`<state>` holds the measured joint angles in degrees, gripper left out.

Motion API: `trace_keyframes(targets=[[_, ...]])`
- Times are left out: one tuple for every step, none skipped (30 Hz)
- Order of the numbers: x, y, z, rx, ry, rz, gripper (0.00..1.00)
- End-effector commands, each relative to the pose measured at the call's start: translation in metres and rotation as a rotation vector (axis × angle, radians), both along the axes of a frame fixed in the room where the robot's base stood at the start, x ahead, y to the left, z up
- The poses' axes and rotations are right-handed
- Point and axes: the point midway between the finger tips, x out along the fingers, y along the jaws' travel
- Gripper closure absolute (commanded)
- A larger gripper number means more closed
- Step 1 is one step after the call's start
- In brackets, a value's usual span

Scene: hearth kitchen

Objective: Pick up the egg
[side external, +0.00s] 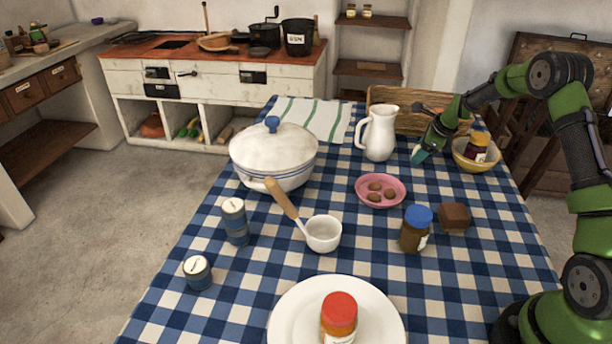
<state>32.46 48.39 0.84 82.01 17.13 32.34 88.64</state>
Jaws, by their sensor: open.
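I cannot make out a clear egg in this view. A pink bowl (364,196) on the table holds several small brown rounded things (376,186); they are too small to tell what they are. My gripper (418,157) is at the right, with its teal fingertips pointing down and left. It is open, and nothing shows in it. It is between the white pitcher and the yellow bowl (462,160), above and right of the pink bowl in the picture. The yellow bowl holds a dark jar (477,148), and my arm hides part of the area behind it.
A white pitcher (379,135) stands beside my gripper. A lidded pot (272,155), a white ladle (323,233), a blue-lidded jar (414,232), a brown block (454,217) and a plate (290,312) with a red-lidded jar (339,315) stand around the pink bowl. A wicker basket (395,97) is behind.

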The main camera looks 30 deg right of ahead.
Motion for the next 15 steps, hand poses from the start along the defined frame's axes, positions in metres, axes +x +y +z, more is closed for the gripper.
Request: trace_keyframes(targets=[[0.0, -0.0001, 0.0004, 0.0, 0.0, 0.0, 0.45], [0.0, -0.0001, 0.0004, 0.0, 0.0, 0.0, 0.45], [-0.0001, -0.0001, 0.0005, 0.0, 0.0, 0.0, 0.48], [-0.0001, 0.0, 0.0005, 0.0, 0.0, 0.0, 0.53], [-0.0001, 0.0, 0.0006, 0.0, 0.0, 0.0, 0.57], [-0.0001, 0.0, 0.0006, 0.0, 0.0, 0.0, 0.63], [-0.0001, 0.0, 0.0006, 0.0, 0.0, 0.0, 0.68], [-0.0002, 0.0, 0.0007, 0.0, 0.0, 0.001, 0.73], [-0.0002, 0.0, 0.0007, 0.0, 0.0, 0.001, 0.73], [-0.0001, 0.0, 0.0008, 0.0, 0.0, 0.001, 0.73], [-0.0002, 0.0, 0.0009, 0.0, 0.0, 0.001, 0.73], [-0.0001, 0.0, 0.001, 0.0, 0.0, 0.001, 0.73], [-0.0002, 0.0, 0.0009, 0.0, 0.0, 0.001, 0.73], [-0.0002, 0.0, 0.0009, 0.0, 0.0, 0.001, 0.73], [-0.0001, -0.0001, 0.0011, 0.0, 0.0, 0.001, 0.73]])
